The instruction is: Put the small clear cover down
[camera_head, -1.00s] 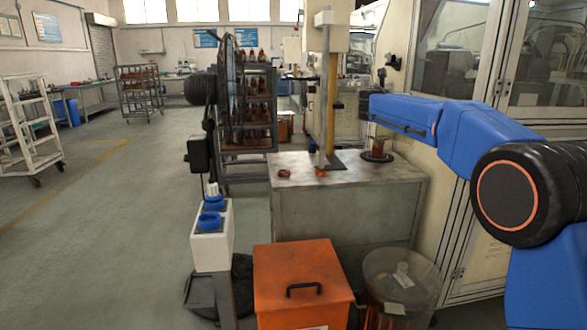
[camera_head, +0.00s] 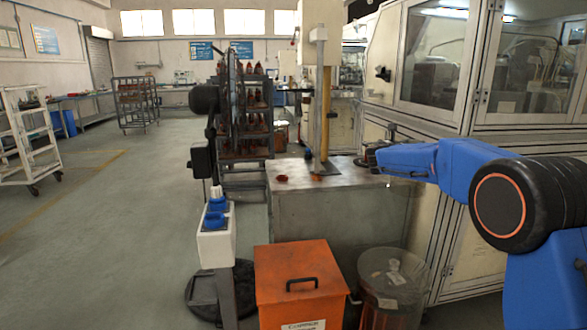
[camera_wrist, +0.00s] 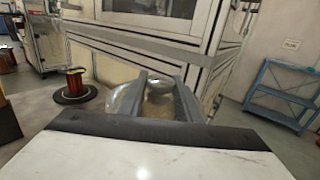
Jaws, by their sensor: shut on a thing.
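The small clear cover (camera_wrist: 123,97) is a transparent, rounded piece between and around my gripper's two dark fingers (camera_wrist: 160,98) in the wrist view. My gripper is shut on it. A copper-wound spool on a round black base (camera_wrist: 72,95) stands just left of the cover, apart from it, and is uncovered. In the head view my gripper (camera_head: 372,157) is low over the right back part of the grey cabinet top (camera_head: 300,192). The cover cannot be made out there. Whether the cover touches the surface cannot be told.
A yellow post on a plate (camera_head: 325,130) stands on the cabinet left of my gripper. A small red-brown piece (camera_head: 282,179) lies near the cabinet's left edge. A glazed machine enclosure (camera_head: 430,60) rises behind. An orange box (camera_head: 297,280) and a clear bin (camera_head: 393,275) stand in front.

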